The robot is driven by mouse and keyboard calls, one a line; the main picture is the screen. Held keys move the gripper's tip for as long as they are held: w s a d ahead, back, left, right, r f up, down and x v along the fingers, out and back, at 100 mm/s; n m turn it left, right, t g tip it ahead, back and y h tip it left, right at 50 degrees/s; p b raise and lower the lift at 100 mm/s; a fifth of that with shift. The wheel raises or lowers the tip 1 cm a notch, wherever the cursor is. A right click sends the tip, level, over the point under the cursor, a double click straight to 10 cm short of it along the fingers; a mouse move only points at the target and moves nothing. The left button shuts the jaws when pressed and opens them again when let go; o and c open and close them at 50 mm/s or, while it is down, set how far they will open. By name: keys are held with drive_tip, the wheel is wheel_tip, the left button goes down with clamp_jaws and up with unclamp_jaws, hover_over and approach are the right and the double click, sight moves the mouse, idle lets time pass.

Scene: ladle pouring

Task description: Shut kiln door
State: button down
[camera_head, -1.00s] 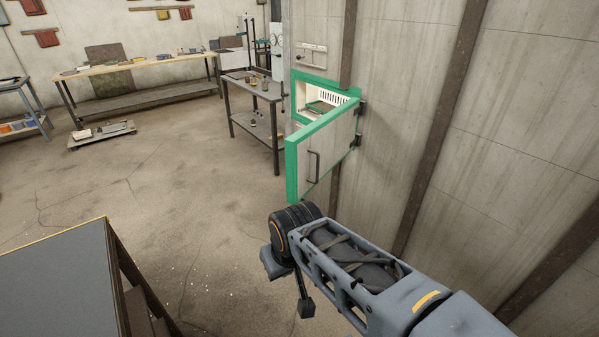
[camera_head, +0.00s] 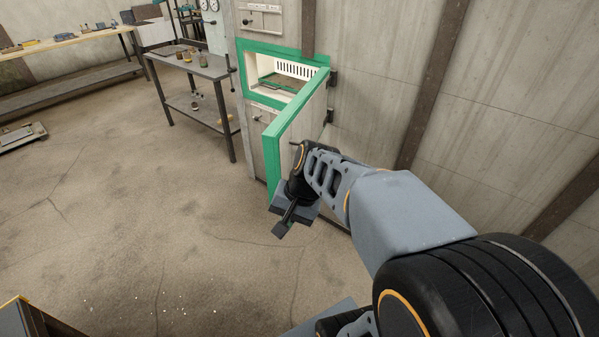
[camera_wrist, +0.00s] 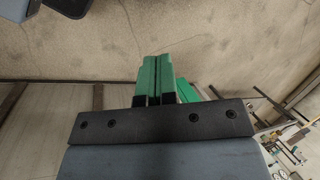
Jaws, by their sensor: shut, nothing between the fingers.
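The kiln (camera_head: 249,48) is a pale cabinet with a green frame around a white opening, and a slotted back wall and a shelf show inside. Its green-edged door (camera_head: 274,146) hangs open, hinged on the right and swung out toward me. My arm covers the door's lower right part and most of its handle. My gripper shows in the wrist view (camera_wrist: 157,62) with its two green-tipped fingers together and nothing between them. In the head view the wrist is in front of the door's lower part, and whether it touches the door cannot be told. A green strip shows behind the fingers.
A grey metal table (camera_head: 196,64) with small jars stands left of the kiln. A long workbench (camera_head: 62,42) is at the back left. A dark table corner (camera_head: 22,318) is at the bottom left. Panelled wall is on the right. The floor between is open.

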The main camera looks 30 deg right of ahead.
drive_tip(key=w+d+f+m+t+y+b, duration=0.1)
drive_tip(key=w+d+f+m+y+b, duration=0.3)
drive_tip(key=m, duration=0.3)
drive_tip(key=m+t+y+b, duration=0.4)
drive_tip(key=m+t, duration=0.7)
drive_tip(key=m, duration=0.2)
approach(287, 168)
drive_tip(key=x, duration=0.7)
drive_tip(key=shift+w+a, duration=0.2)
